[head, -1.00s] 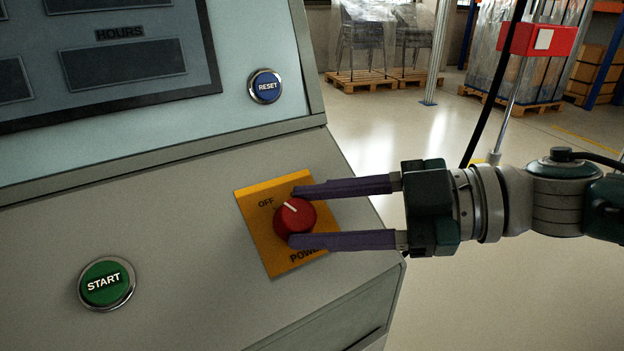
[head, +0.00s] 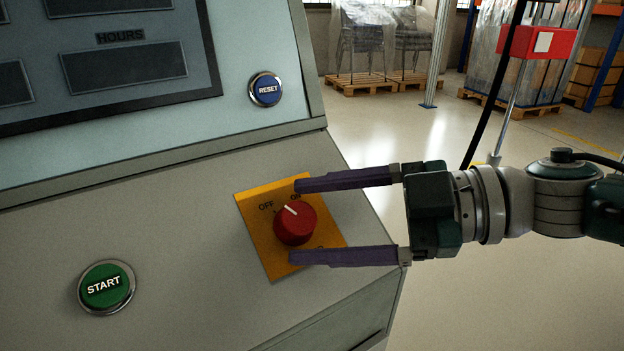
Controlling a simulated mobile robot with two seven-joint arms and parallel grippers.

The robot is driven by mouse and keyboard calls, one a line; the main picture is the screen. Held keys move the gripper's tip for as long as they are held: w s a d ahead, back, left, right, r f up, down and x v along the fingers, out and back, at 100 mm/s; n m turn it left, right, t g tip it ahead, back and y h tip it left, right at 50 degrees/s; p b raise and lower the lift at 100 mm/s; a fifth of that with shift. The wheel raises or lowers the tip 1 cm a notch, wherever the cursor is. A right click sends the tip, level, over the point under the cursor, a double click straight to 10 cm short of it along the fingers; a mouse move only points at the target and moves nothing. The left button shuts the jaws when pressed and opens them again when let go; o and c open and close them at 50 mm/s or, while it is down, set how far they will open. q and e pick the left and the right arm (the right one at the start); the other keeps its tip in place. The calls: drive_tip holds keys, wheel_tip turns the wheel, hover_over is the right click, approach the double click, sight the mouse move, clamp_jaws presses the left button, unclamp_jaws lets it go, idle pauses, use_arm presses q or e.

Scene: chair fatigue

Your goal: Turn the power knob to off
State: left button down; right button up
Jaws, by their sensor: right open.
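The red power knob (head: 295,224) sits on a yellow plate (head: 262,238) on the sloped grey panel. Its white mark points up and left, between the OFF label (head: 266,206) and the partly covered ON label. My right gripper (head: 293,221) comes in from the right. The lower finger hides most of the POWER label. My left gripper is not in view.
A green START button (head: 106,287) is lower left on the panel, and a blue RESET button (head: 265,89) is above the knob. A dark display (head: 110,60) fills the upper left. Wrapped chairs on pallets (head: 365,84) and a red box (head: 537,42) stand behind.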

drive_tip(key=v, duration=0.9)
drive_tip(key=shift+d+p, duration=0.35)
drive_tip(key=shift+d, duration=0.05)
